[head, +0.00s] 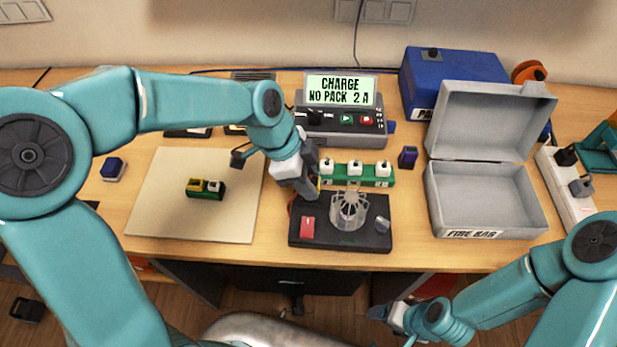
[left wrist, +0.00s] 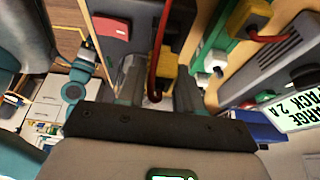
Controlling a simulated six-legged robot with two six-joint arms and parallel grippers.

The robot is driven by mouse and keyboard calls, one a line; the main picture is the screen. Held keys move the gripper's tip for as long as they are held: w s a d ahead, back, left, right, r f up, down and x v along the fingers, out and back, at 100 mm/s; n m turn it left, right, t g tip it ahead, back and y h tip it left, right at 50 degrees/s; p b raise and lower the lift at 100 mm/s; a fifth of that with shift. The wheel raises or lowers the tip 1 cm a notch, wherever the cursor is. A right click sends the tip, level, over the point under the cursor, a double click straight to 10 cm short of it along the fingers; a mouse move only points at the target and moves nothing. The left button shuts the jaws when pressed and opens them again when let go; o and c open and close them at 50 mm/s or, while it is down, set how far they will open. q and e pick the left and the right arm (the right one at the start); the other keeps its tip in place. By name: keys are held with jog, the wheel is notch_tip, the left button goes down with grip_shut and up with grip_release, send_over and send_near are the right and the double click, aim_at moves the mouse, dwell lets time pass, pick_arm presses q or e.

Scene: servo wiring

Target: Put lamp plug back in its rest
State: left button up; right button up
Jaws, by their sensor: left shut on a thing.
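My left gripper (head: 312,190) is shut at the back left corner of the black lamp base (head: 340,238). In the left wrist view the fingers (left wrist: 158,95) close around a small yellowish plug with a red lead (left wrist: 163,40), which I take as the lamp plug; the fingers hide most of it. I cannot make out the plug's rest. My right gripper (head: 385,313) is low in front of the table; its jaw opening is unclear.
A green terminal strip (head: 370,182) with white blocks lies just behind the lamp base. The charger (head: 345,137) stands behind it. An open grey box (head: 486,236) is at right, a blue box (head: 450,65) behind. A pale mat (head: 160,215) with a small green-yellow part (head: 206,189) is at left.

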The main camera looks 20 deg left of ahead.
pick_arm(q)
jog(key=shift+f+b, duration=1.1)
jog(key=shift+f, duration=0.15)
jog(key=o, duration=1.1)
jog(key=v, duration=1.6)
jog(key=shift+r, duration=0.2)
jog(key=shift+w+a, duration=0.1)
